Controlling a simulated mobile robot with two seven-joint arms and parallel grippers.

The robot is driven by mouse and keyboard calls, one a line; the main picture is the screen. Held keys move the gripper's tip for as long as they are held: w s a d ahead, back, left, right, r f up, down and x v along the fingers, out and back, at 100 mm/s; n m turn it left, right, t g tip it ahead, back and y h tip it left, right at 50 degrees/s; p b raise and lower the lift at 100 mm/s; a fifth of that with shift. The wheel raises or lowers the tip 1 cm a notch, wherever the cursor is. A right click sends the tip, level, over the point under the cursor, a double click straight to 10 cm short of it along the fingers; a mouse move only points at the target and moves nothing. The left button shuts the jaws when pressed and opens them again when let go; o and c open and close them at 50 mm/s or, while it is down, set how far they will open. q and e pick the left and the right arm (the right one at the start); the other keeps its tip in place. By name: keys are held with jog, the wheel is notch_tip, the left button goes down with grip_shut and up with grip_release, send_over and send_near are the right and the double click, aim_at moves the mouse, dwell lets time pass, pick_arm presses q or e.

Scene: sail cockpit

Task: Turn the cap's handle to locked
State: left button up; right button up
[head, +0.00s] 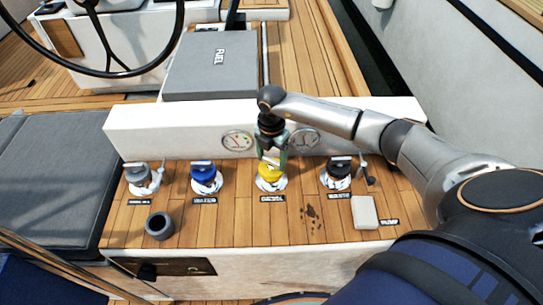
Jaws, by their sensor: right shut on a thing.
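A yellow cap (271,174) sits on a white round fitting in the wooden deck panel, with a small dark label in front of it. My right gripper (271,159) points down from above and is shut on the yellow cap's handle. The fingers partly hide the handle, so its exact angle is hard to tell. Three more caps stand in the same row: a grey cap (138,174) and a blue cap (204,174) to the left, and a black cap (339,168) to the right. My left gripper is not in view.
A dark grey cup (159,226) stands front left and a pale block (364,212) lies front right. Dark stains (313,217) mark the wood between. A white wall with two gauges (237,140) rises behind the caps; a grey FUEL box (212,66) stands beyond.

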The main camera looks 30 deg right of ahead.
jog(key=o, duration=1.3)
notch_tip(320, 180, up, 13)
jog(key=shift+f+b, duration=0.2)
jog(key=shift+b, duration=0.25)
